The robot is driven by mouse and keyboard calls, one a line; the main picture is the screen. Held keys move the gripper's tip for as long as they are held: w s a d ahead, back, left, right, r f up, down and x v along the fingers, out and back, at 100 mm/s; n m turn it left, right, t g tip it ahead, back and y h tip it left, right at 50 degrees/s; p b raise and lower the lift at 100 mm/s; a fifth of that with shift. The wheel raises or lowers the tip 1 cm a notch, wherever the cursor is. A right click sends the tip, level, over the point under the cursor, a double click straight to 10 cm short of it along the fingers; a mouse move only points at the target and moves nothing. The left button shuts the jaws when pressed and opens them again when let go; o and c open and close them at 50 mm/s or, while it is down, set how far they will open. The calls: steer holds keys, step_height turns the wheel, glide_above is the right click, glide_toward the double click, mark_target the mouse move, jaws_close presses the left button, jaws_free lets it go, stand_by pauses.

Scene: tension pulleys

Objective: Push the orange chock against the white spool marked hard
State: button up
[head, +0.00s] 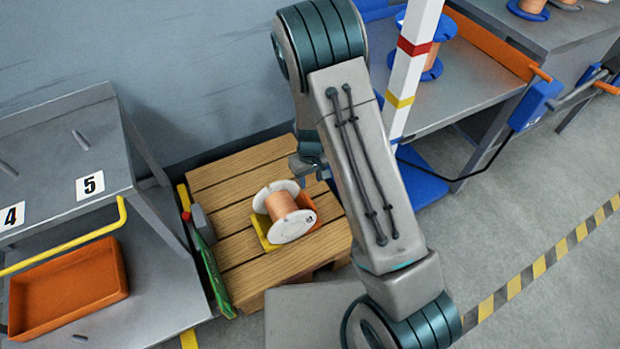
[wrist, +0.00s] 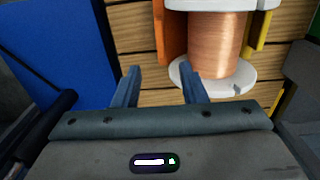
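The white spool (head: 284,226) wound with copper wire lies on its side on a slatted wooden pallet. A small dark mark shows on its near flange, too small to read. The orange chock (head: 305,203) is at the spool's right side, partly hidden by it; in the wrist view the orange chock (wrist: 172,30) stands close beside the winding, and I cannot tell whether they touch. A yellow chock (head: 262,230) is at the spool's other side. My gripper (wrist: 160,84) is open and empty, its fingers apart, near the orange chock's end and one flange.
The wooden pallet (head: 225,190) has bare slats around the spool. A green tool (head: 210,262) leans at its left edge. A grey shelf with an orange tray (head: 70,288) stands left. A striped white post (head: 412,65) and a workbench (head: 470,85) are right.

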mark_target(310, 201)
step_height(310, 201, down, 13)
steer(key=b, duration=0.5)
steer(key=shift+f, duration=0.2)
jaws_close()
